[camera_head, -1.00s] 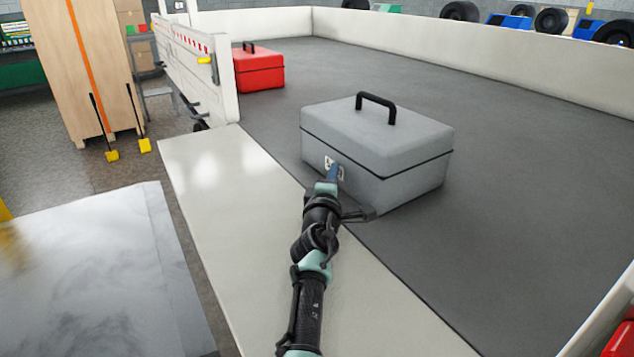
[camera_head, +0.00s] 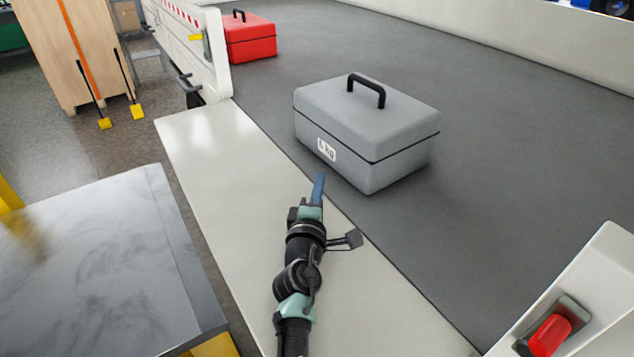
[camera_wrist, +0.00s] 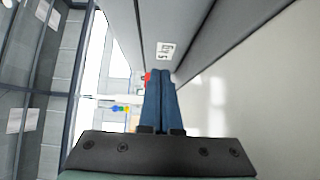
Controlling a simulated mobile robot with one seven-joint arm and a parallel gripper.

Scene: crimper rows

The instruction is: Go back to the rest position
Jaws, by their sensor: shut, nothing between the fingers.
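My gripper (camera_head: 319,188) is in front of the grey toolbox, over the pale ledge, in the head view. Its blue fingers are together and empty, and the wrist view shows them side by side (camera_wrist: 163,100). The grey toolbox (camera_head: 350,125) stands upright on the dark bed with its black handle up. A white label reading "4 kg" (camera_head: 327,149) is on its front, and it also shows in the wrist view (camera_wrist: 163,51). In the head view a gap shows between the fingertips and the toolbox.
A pale ledge (camera_head: 200,150) borders the dark bed (camera_head: 500,150). A red toolbox (camera_head: 250,37) stands at the back left. A marbled grey table (camera_head: 90,260) is at lower left. A white panel with a red part (camera_head: 549,335) is at lower right. A wooden cabinet (camera_head: 85,50) stands beyond the ledge.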

